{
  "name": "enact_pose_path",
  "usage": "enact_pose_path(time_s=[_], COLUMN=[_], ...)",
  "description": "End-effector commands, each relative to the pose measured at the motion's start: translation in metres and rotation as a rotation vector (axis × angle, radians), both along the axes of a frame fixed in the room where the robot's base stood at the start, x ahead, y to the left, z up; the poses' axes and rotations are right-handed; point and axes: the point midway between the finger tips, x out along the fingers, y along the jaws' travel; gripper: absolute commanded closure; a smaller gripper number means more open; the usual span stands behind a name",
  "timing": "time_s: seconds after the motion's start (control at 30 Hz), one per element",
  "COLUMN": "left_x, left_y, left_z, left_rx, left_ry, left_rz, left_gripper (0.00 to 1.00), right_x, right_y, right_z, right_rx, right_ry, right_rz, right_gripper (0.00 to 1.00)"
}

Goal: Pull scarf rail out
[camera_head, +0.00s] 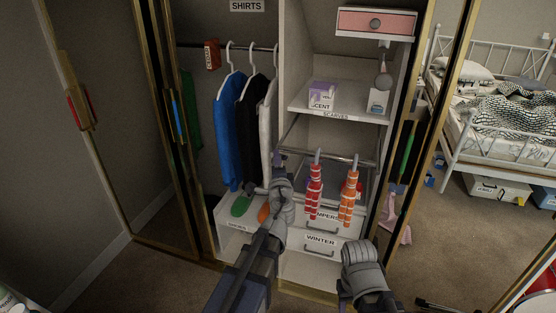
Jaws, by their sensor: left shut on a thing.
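The scarf rail (337,156) is a thin metal bar running across the right compartment of the wardrobe, below the shelf labelled SCARVES. A red striped scarf (315,191) and an orange striped scarf (348,198) hang from it. My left gripper (279,160) is at the left end of the rail, beside the compartment divider, and is shut on the rail; its fingertips are small and the exact contact is hard to see. My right gripper (361,249) is low in front of the drawers, apart from the rail; its fingers are hidden.
A drawer labelled WINTER (320,240) is below the scarves. Blue, black and white shirts (230,130) hang at left. The shelf (345,102) above holds a scent box (322,94). Mirrored doors (160,100) stand open either side. A bed (505,100) shows at right.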

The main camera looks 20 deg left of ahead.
Motion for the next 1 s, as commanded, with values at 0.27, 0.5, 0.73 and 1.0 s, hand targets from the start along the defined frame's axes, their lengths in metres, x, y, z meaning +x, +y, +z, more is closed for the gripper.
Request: enact_pose_path(time_s=[0.27,0.5,0.73,1.0], left_x=[0.001,0.000,0.000,-0.017], left_y=[0.000,0.000,0.000,-0.002], left_z=[0.000,0.000,0.000,0.000], left_rx=[0.002,0.001,0.001,0.001], left_ry=[0.001,0.000,0.000,0.000], left_rz=[-0.001,0.000,0.000,0.001], left_gripper=[0.52,0.29,0.29,0.29], right_x=[0.000,0.000,0.000,0.000], right_y=[0.000,0.000,0.000,0.000], right_z=[0.000,0.000,0.000,0.000], right_rx=[0.000,0.000,0.000,0.000], right_ry=[0.000,0.000,0.000,0.000], right_rz=[0.000,0.000,0.000,0.000], right_gripper=[0.50,0.50,0.50,0.50])
